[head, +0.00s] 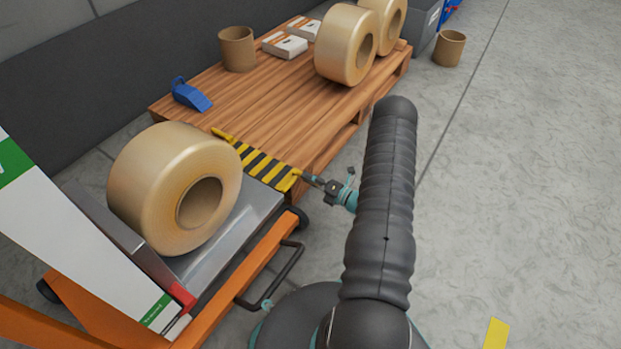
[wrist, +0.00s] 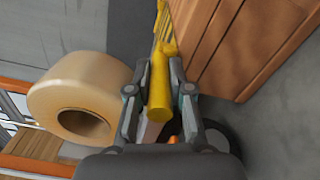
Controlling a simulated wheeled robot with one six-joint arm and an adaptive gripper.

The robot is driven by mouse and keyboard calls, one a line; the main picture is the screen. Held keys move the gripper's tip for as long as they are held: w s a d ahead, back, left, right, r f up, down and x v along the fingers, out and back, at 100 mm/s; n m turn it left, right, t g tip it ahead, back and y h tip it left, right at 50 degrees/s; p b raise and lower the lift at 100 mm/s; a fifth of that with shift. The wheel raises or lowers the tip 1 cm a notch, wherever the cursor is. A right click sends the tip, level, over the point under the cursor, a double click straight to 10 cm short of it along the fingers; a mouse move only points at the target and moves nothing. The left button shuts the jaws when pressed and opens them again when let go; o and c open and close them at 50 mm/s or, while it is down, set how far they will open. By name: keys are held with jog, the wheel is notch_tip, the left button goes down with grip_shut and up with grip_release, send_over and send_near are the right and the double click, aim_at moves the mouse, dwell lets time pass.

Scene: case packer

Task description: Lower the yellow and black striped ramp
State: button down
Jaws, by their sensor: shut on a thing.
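The yellow and black striped ramp (head: 262,165) lies between the metal bed of the orange cart and the wooden pallet, its far side at the pallet's edge. It looks close to flat; its exact tilt is hard to tell. My gripper (head: 302,176) is at the ramp's near right corner. In the wrist view my gripper (wrist: 158,90) is shut on a yellow bar at the ramp's end (wrist: 160,85), with one finger on each side. The ramp's striped face is seen nearly edge-on there.
A large tape roll (head: 150,185) lies on the cart's metal bed (head: 235,235). The wooden pallet (head: 285,100) holds more rolls (head: 340,50), a blue tape dispenser (head: 192,95), a cardboard core (head: 237,48) and white boxes (head: 284,45). Grey floor to the right is mostly clear.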

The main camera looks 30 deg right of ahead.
jog(key=shift+a+f, duration=0.1)
jog(key=shift+a, duration=0.1)
jog(key=c, duration=1.1)
grip_release()
jog(key=shift+a, duration=0.1)
jog(key=shift+o, duration=0.2)
jog(key=shift+d, duration=0.2)
jog(key=shift+d, duration=0.1)
jog(key=shift+s+d, duration=0.3)
jog(key=shift+s, duration=0.1)
jog(key=v, duration=1.1)
jog(key=shift+a, duration=0.1)
